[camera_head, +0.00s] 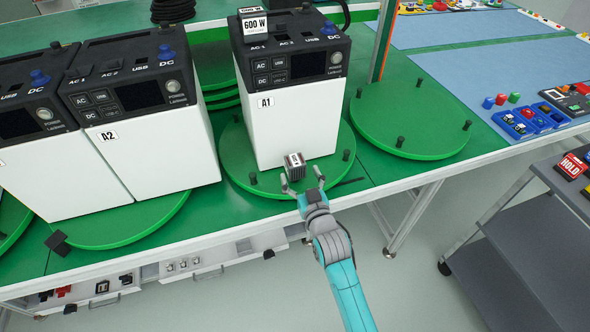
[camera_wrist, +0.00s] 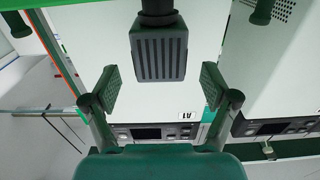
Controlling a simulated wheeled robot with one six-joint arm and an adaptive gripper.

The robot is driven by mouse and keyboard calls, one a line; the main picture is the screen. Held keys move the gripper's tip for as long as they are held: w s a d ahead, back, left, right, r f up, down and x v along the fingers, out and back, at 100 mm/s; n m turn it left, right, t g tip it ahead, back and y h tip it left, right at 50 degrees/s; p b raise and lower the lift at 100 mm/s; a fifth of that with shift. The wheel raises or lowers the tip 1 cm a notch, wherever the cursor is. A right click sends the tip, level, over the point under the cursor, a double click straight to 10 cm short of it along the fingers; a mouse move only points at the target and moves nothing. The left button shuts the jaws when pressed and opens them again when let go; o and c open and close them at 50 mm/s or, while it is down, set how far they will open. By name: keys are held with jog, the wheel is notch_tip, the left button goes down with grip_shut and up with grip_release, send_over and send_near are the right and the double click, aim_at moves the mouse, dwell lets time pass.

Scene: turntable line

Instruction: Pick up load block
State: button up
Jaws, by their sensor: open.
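A small dark ribbed block with a pale label (camera_head: 294,160) is at the front of white power unit A1 (camera_head: 290,118), near the front edge of its green turntable (camera_head: 236,160). I take it as the load block. My gripper (camera_head: 302,181) is open just in front of it. In the wrist view the ribbed block (camera_wrist: 160,54) lies ahead, centred between the open finger pads (camera_wrist: 160,88), with clear space on both sides. A dark post (camera_wrist: 157,12) shows at its far end. I cannot tell how the block is supported.
A black block marked 600 W (camera_head: 254,25) sits on top of A1. Unit A2 (camera_head: 150,150) stands at left. An empty turntable (camera_head: 410,115) with upright pegs is at right. A grey cart (camera_head: 515,225) stands at lower right.

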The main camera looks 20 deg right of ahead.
aim_at(298, 171)
jog(key=shift+w, duration=2.35)
jog(key=shift+c, duration=0.2)
grip_shut()
